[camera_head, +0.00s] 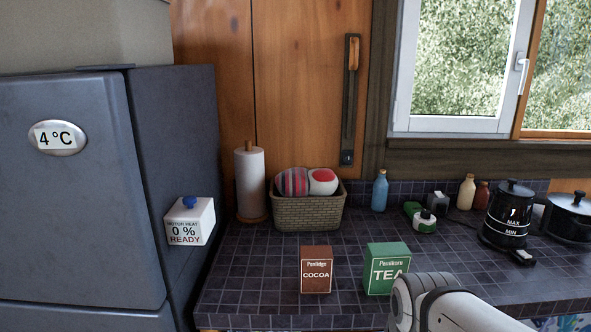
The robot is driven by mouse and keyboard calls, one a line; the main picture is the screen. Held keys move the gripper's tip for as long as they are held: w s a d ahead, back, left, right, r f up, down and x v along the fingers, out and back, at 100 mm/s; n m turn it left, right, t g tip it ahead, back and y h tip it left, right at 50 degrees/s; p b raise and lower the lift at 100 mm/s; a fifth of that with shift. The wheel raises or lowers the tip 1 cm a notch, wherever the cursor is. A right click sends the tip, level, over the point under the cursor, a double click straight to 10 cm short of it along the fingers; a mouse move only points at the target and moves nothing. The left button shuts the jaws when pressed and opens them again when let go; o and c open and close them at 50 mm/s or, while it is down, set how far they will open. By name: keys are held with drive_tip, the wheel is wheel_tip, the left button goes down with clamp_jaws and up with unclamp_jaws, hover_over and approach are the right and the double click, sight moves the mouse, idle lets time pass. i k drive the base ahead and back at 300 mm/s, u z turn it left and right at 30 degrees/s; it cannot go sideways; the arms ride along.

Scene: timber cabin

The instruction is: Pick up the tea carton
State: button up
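The tea carton (386,266) is a green box with a white label reading TEA. It stands upright on the dark tiled counter near its front edge. A white and grey link of my arm is at the lower right and covers the carton's lower right corner in the picture; I cannot tell whether they touch. My gripper is not visible in this view.
A brown cocoa carton (316,270) stands left of the tea, with a gap between. Behind are a wicker basket (308,214), a paper roll (250,184) and a blue bottle (380,190). A black kettle (508,216) and a pot (569,217) stand at right.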

sight(384, 261)
drive_tip(key=z, duration=2.55)
drive_tip(key=k, duration=0.8)
drive_tip(key=u, duration=1.3)
drive_tip(key=i, duration=1)
drive_tip(key=u, duration=0.1)
